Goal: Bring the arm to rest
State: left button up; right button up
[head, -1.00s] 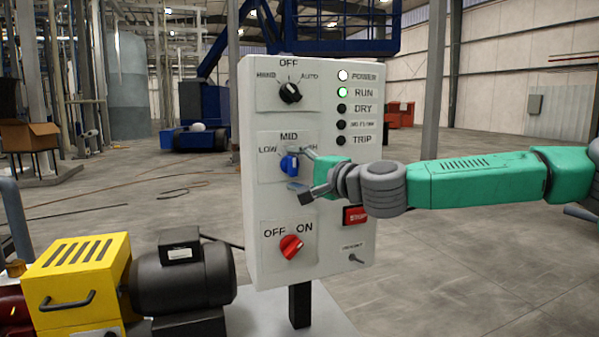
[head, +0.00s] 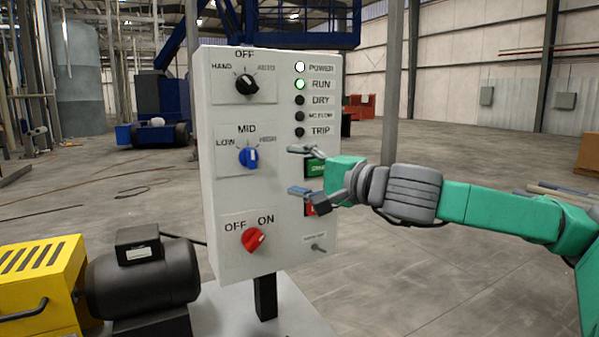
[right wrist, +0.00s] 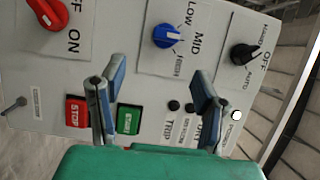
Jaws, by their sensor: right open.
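My right gripper (head: 300,172) is open and empty in front of the right side of the control panel (head: 225,190), before the green start button (head: 314,167) and the red stop button (head: 309,208). In the right wrist view its two fingers (right wrist: 155,112) stand apart with nothing between them. The blue LOW-MID-HIGH knob (head: 249,158) is left of the fingers and apart from them. The black HAND-OFF-AUTO knob (head: 246,84) is above it, and the red OFF-ON knob (head: 253,239) is below. My left gripper is not in view.
The POWER lamp (head: 299,67) is lit white and the RUN lamp (head: 299,84) green; the lamps below are dark. A black motor (head: 145,278) and yellow housing (head: 40,290) stand at lower left. The floor right of the panel is open.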

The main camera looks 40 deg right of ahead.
jog(key=shift+s, duration=0.15)
dwell(0.5)
jog(key=s+a+f+n+g, duration=0.1)
jog(key=a+f+n+g, duration=0.2)
jog(key=f, duration=0.7)
jog(key=s+a+f+n+g, duration=0.2)
jog(key=a+f+n+g, duration=0.15)
jog(key=f, duration=0.75)
jog(key=s+a+f+n+g, duration=0.1)
jog(key=a+f+n+g, duration=0.2)
jog(key=f, duration=0.7)
jog(key=s+a+f+n+g+h, duration=0.2)
jog(key=s+f+n+g, duration=0.5)
jog(key=s+f, duration=1.4)
jog(key=shift+s+g+h, duration=0.35)
jog(key=shift+s+h, duration=0.05)
jog(key=shift+s, duration=0.85)
jog(key=shift+w, duration=0.1)
